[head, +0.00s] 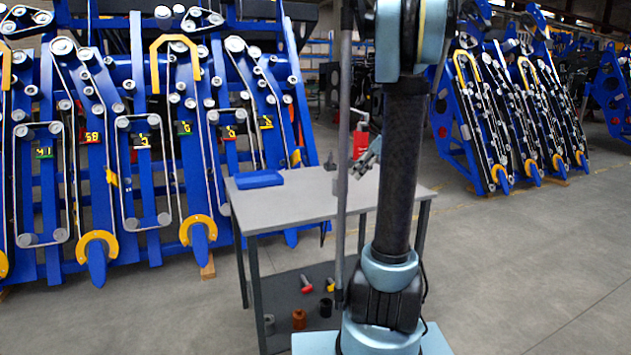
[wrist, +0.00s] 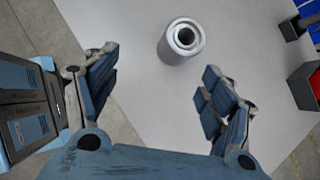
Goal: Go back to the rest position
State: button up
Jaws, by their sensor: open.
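My gripper (wrist: 157,68) is open and empty in the wrist view, with its two dark blue fingers spread wide. In the head view, part of it (head: 368,158) shows above the table, beside my arm. A grey metal cylinder (wrist: 181,41) with a round hole in its end is on the light grey tabletop (wrist: 130,20), ahead of the fingertips and apart from them. In the head view, the table (head: 285,205) stands in front of me; my arm and a pole hide part of it.
A blue tray (head: 259,179) lies at the table's left end. A red object (head: 361,143) shows behind the pole. The lower shelf holds a red part (head: 306,283) and several small cylinders. Blue harvester racks (head: 140,130) stand behind. Open floor (head: 540,250) lies to the right.

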jog(key=s+a+f+n+g+h, duration=0.1)
jog(key=s+a+f+n, duration=0.2)
jog(key=s, duration=0.4)
jog(key=s+a+n+h, duration=0.1)
jog(key=s+a+n, duration=0.1)
jog(key=s+n, duration=0.4)
jog(key=s+a+f+n+g+h, duration=0.1)
jog(key=s+a+f+n, duration=0.15)
jog(key=s, duration=0.55)
jog(key=s+f+n+h, duration=0.1)
jog(key=s+f+n, duration=0.4)
jog(key=s, duration=0.2)
jog(key=s+d+f+n+h, duration=0.1)
jog(key=s+f+n+h, duration=0.1)
jog(key=s+f+n, duration=0.3)
jog(key=s+n, duration=0.1)
jog(key=s, duration=0.2)
jog(key=shift+s, duration=0.25)
jog(key=shift+n, duration=0.25)
